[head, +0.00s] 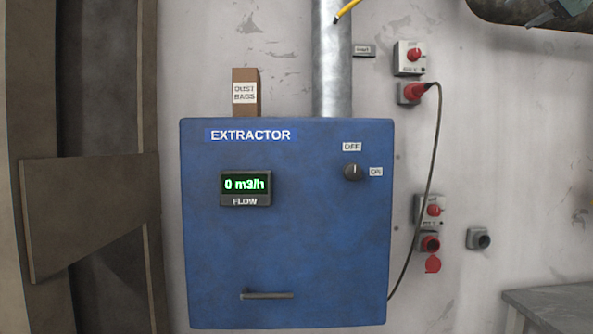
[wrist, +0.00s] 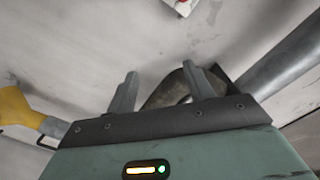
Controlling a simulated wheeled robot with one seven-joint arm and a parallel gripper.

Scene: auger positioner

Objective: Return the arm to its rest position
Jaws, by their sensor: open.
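My gripper (wrist: 163,90) shows in the wrist view with its two fingers apart and nothing between them. It is raised, with a pale wall and a curved dark pipe (wrist: 168,92) behind the fingers. My gripper is not seen in the head view. In the head view, the blue extractor cabinet (head: 290,245) is on the wall. Its display (head: 245,185) reads 0 m3/h. Its dark knob (head: 353,172) sits between the OFF and ON labels, with its mark pointing up toward OFF.
A metal duct (head: 332,60) rises from the cabinet. A yellow part (head: 347,10) crosses the top of it. Red sockets (head: 411,92) and a hanging black cable (head: 434,150) are to the right. A grey bench (head: 555,305) is at lower right, and brown metal (head: 90,215) stands at left.

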